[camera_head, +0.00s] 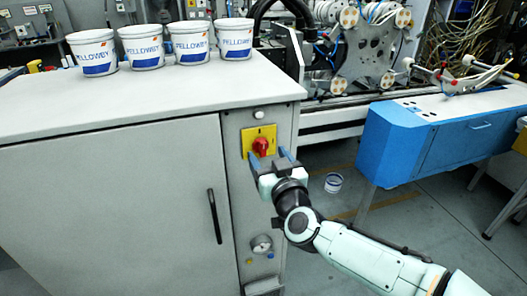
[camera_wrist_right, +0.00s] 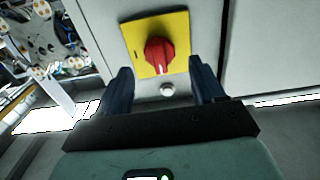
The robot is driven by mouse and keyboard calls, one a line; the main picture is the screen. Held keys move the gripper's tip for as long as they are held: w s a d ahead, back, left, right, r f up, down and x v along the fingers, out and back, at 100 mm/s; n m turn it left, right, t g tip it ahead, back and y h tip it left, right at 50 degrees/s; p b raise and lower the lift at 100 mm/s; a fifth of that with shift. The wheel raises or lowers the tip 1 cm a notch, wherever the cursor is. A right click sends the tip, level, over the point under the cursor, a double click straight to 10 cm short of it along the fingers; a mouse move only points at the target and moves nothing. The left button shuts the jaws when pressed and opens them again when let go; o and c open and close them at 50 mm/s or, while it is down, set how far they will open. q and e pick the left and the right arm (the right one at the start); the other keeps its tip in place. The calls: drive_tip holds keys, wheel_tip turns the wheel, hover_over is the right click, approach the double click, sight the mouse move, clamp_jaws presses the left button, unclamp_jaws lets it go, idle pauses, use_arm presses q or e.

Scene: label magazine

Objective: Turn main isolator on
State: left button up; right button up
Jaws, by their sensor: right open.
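The main isolator is a red rotary knob (camera_head: 260,146) on a yellow plate (camera_head: 247,133), set in the grey front panel of the cabinet. My right gripper (camera_head: 268,156) is open just in front of the plate, a finger to each side of the knob's lower part. In the right wrist view the red knob (camera_wrist_right: 158,50) lies ahead, between and beyond the open fingers (camera_wrist_right: 160,75), apparently untouched. A white mark shows on the knob's edge facing the gripper in that view. The exact gap to the knob cannot be told. My left gripper is not in view.
A pale round button (camera_head: 259,115) sits above the plate. The cabinet door has a black handle (camera_head: 214,216), and a round lock (camera_head: 261,244) is lower on the panel. Several white tubs (camera_head: 143,47) stand on top.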

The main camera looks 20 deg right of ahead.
sight(264, 149)
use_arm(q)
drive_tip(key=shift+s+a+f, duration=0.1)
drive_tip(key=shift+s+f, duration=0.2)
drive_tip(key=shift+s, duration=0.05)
use_arm(e)
drive_tip(key=shift+w, duration=2)
drive_tip(key=c, duration=1)
